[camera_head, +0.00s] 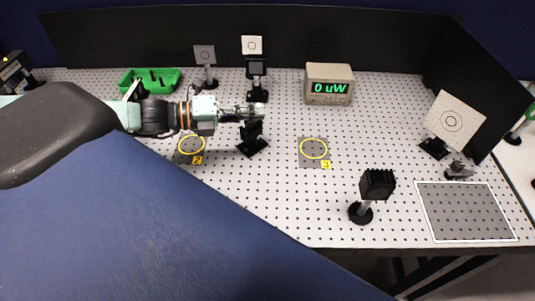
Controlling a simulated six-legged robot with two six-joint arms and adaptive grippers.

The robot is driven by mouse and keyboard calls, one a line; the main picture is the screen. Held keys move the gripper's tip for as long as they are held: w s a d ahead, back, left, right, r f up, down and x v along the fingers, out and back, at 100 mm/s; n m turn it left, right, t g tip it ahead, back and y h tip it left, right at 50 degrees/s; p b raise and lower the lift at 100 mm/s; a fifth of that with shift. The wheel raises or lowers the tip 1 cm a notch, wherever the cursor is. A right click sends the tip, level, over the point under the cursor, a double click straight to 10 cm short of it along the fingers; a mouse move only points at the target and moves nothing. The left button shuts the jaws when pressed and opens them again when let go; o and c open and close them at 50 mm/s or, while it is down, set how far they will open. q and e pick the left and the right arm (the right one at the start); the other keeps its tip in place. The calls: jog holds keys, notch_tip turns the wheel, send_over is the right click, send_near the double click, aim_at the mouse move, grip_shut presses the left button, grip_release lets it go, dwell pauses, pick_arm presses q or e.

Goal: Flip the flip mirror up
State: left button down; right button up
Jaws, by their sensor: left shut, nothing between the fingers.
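A black flip mirror mount (252,136) stands on the perforated board, left of the middle. My left gripper (258,111) reaches in from the left and is shut, with nothing held. Its fingertips are at the top of the black mount and cover part of it. I cannot tell whether they touch it, or how the mirror is tilted. My right gripper is not in view.
A power meter (329,84) reads 0 uW. Square targets on posts (204,57) stand behind my left gripper. A green tray (150,79) is at the back left, a black block on a post (376,186) at front right, and a large square target (454,122) at right. Yellow-ringed marker 3 (313,161) is clear.

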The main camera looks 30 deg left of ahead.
pick_arm(q)
jog(key=shift+w+a+f+n+h+b, duration=0.15)
jog(key=shift+w+a+n+h+b, duration=0.1)
jog(key=shift+a+n+h+b, duration=0.4)
jog(key=shift+a+n+t, duration=0.25)
jog(key=shift+a+t, duration=0.05)
jog(key=shift+a, duration=0.2)
jog(key=shift+w+a+r+n+t+b, duration=0.1)
jog(key=shift+a+r+n+t+b, duration=0.25)
jog(key=shift+n+b, duration=0.3)
jog(key=shift+w+a+r+n, duration=0.15)
jog(key=shift+a+n, duration=0.1)
jog(key=shift+a, duration=0.1)
jog(key=shift+d+r, duration=0.1)
